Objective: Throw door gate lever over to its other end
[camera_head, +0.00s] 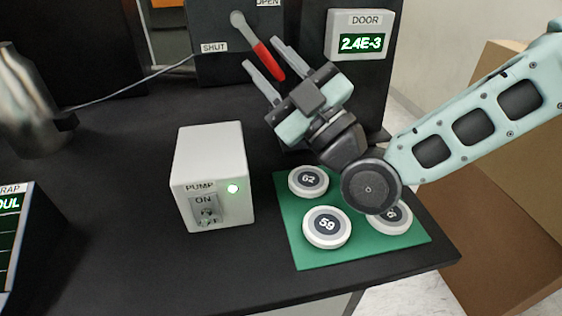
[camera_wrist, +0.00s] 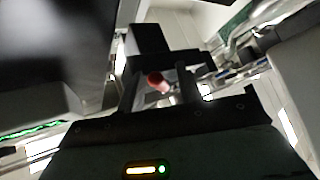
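The door gate lever has a red handle (camera_head: 268,60) and a grey shaft from a round pivot on the dark upright panel. It slants down to the right, between the SHUT label (camera_head: 214,47) on the left and the OPEN label (camera_head: 268,3) at the top. My gripper (camera_head: 262,54) is open, with one finger on each side of the red handle in the head view. In the wrist view, the red handle end (camera_wrist: 157,82) shows between the fingers, with gaps beside it. Contact cannot be told.
The DOOR display (camera_head: 361,42) reads 2.4E-3, right of the lever. A white PUMP box (camera_head: 213,172) marked ON with a green light stands on the black table. A green mat (camera_head: 312,253) with white numbered discs lies below my arm. A thin cable (camera_head: 130,85) runs left.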

